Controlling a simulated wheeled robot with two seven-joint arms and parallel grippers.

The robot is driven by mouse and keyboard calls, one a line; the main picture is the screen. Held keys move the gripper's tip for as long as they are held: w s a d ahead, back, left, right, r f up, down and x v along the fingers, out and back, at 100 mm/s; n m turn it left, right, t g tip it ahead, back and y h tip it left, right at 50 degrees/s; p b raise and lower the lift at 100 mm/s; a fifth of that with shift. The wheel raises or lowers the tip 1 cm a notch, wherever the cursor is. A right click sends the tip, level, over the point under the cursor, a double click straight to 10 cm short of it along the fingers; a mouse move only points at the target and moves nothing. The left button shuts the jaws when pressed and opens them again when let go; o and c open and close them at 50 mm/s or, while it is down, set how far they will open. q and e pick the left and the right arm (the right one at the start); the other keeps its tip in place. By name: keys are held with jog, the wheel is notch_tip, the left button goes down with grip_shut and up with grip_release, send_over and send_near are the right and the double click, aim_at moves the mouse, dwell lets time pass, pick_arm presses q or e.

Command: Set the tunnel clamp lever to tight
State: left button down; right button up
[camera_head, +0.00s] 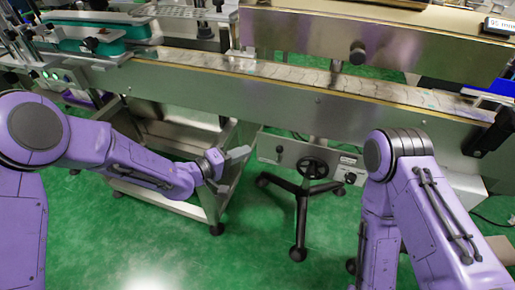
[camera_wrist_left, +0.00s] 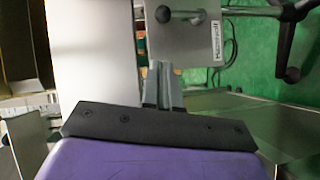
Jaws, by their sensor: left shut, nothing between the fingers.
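A grey panel (camera_head: 312,157) hangs under the tunnel's front. At its left end is a small black-knobbed lever (camera_head: 279,152), which I take to be the clamp lever. In the left wrist view the lever (camera_wrist_left: 182,15) shows as a bar lying across the panel with a round dark knob at its left end. The label (camera_wrist_left: 216,40) beside it is too small to read. My left gripper (camera_head: 246,151) is shut and empty, just left of the panel. In the left wrist view its fingers (camera_wrist_left: 163,72) point at the panel, apart from the lever. My right gripper is not in view.
A black handwheel (camera_head: 312,167) sits right of the lever, with another black knob (camera_head: 350,177) beyond. A black stand (camera_head: 300,215) is below. The conveyor (camera_head: 270,70) runs above. A steel frame (camera_head: 215,200) is near my left forearm. Green floor (camera_head: 250,250) is open in front.

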pick_arm(q)
jog(key=v, duration=0.6)
jog(key=shift+s, duration=0.1)
